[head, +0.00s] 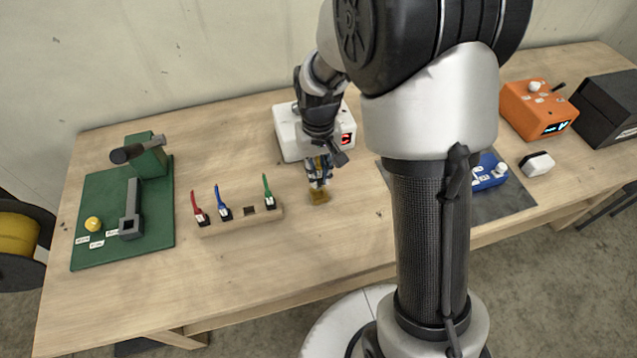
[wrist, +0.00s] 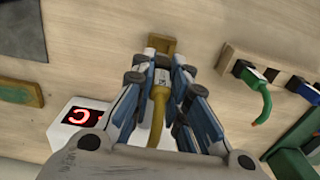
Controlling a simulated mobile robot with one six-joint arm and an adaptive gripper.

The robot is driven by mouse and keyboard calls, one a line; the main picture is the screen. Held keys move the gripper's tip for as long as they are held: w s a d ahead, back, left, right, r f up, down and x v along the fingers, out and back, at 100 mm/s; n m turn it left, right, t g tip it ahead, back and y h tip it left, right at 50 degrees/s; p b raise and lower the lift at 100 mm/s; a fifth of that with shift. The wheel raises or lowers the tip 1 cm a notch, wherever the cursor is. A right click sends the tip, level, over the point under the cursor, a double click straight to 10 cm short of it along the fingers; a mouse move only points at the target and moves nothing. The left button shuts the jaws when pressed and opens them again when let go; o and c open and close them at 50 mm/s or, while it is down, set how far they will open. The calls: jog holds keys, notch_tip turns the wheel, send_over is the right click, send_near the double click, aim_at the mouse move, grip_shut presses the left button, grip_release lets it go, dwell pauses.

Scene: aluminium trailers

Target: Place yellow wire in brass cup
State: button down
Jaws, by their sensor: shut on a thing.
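My gripper (wrist: 160,80) is shut on the yellow wire (wrist: 158,104), which stands between the fingers in the wrist view and curves back toward the wrist. In the head view my gripper (head: 319,184) points down over the table, in front of the white box. A small brass-brown piece (head: 319,197) sits right below the fingertips; it also shows just beyond them in the wrist view (wrist: 160,43). It is where a brass cup may be, but its opening does not show. I cannot tell whether the wire touches it.
A wooden rack (head: 240,222) to the left holds red, blue and green wires and has one empty slot. The white box (head: 289,136) with a red display stands close behind my gripper. A green board (head: 85,255) lies far left. An orange box (head: 537,107) stands right.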

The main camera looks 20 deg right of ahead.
aim_at(319, 187)
jog(key=shift+f+b, duration=0.55)
jog(key=shift+f, duration=1.5)
jog(key=shift+f, duration=0.2)
jog(key=c, duration=1.6)
grip_release()
jog(key=shift+o, duration=0.2)
jog(key=shift+r, duration=0.1)
